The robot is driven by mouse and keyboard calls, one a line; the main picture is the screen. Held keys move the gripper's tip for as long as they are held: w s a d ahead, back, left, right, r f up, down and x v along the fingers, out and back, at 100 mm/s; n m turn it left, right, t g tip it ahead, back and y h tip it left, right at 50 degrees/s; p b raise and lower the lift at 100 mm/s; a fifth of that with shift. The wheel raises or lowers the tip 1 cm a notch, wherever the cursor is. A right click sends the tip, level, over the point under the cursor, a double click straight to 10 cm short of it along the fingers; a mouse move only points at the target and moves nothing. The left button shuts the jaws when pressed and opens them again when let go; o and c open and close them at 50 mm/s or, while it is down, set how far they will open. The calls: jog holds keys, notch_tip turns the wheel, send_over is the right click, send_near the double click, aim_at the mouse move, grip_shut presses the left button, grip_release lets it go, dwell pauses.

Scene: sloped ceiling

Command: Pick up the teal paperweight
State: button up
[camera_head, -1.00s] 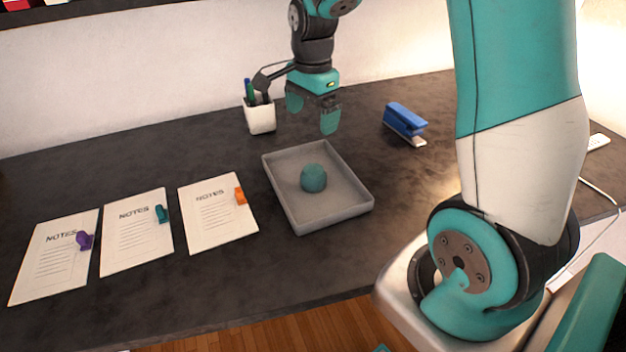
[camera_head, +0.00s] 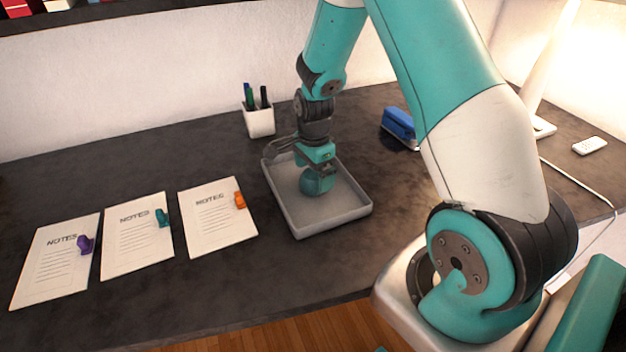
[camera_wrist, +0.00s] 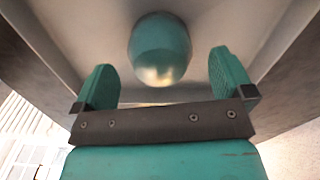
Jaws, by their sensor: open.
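The teal paperweight (camera_head: 317,184) is a rounded, egg-like lump sitting in a shallow grey tray (camera_head: 350,216). In the wrist view the paperweight (camera_wrist: 160,50) is at the upper middle, with a glossy highlight on its lower side. My gripper (camera_head: 317,176) is down in the tray at the paperweight and partly hides it in the head view. In the wrist view my gripper (camera_wrist: 166,80) is open, with one teal finger to each side of the paperweight. A gap shows between each finger and it.
Three notes sheets (camera_head: 55,262) with coloured clips lie left of the tray. A white pen cup (camera_head: 259,121) stands behind it. A blue stapler (camera_head: 399,126) lies behind right. The tray walls surround my gripper. The dark desk in front is clear.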

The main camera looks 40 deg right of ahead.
aim_at(313, 180)
notch_tip(313, 180, down, 3)
jog(key=shift+a+f, duration=0.1)
jog(key=c, duration=1.2)
jog(key=shift+c, duration=0.2)
